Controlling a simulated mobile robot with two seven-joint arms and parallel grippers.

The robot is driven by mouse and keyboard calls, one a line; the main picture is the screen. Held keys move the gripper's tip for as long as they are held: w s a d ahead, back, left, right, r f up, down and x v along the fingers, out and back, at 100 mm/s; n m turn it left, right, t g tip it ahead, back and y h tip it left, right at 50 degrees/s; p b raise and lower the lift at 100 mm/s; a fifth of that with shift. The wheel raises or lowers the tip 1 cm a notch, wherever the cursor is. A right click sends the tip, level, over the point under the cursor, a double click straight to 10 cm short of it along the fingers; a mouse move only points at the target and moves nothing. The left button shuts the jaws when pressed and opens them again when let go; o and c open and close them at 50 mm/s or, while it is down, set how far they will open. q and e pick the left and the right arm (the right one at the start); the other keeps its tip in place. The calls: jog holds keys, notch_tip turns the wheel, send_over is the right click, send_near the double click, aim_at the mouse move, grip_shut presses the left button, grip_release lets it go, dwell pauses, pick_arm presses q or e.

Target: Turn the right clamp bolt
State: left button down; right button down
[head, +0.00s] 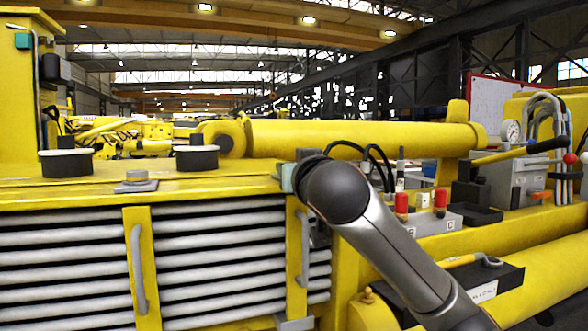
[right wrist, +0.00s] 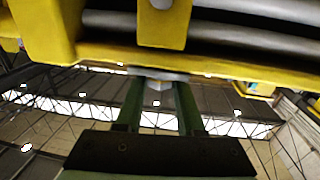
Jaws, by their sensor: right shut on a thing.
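The right clamp strap (head: 297,255) is a yellow upright bar with a grey handle, in front of the grey horizontal hoses. The yellow strap (right wrist: 165,22) shows above. My left gripper is not in view.
The left clamp strap (head: 141,270) has a grey bolt (head: 137,176) on top. Two black cups (head: 66,163) (head: 197,158) stand on the yellow housing. A yellow cylinder (head: 360,138) lies behind my arm. Red-capped fittings (head: 401,207) and a gauge (head: 512,131) are at the right.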

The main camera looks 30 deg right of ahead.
jog(key=m+g+h, duration=0.1)
jog(key=m+h, duration=0.1)
jog(key=m+g+h, duration=0.2)
jog(key=h, duration=0.1)
jog(key=a+m+g+h, duration=0.1)
jog(key=m+g+h, duration=0.1)
jog(key=shift+w+f+h, duration=0.1)
jog(key=shift+w+h, duration=0.2)
jog(key=m+g+h, duration=0.1)
jog(key=m+g, duration=0.1)
jog(key=g, duration=0.1)
jog(key=m+g+h, duration=0.2)
jog(key=g, duration=0.2)
jog(key=shift+w+m, duration=0.2)
jog(key=shift+m, duration=0.1)
jog(key=shift+r, duration=0.2)
jog(key=c, duration=0.5)
grip_release()
jog(key=shift+f, duration=0.1)
jog(key=shift+a, duration=0.1)
jog(key=shift+a+f, duration=0.1)
jog(key=shift+a, duration=0.3)
jog(key=b+v, duration=0.3)
jog(key=v, duration=0.8)
jog(key=shift+a, duration=0.3)
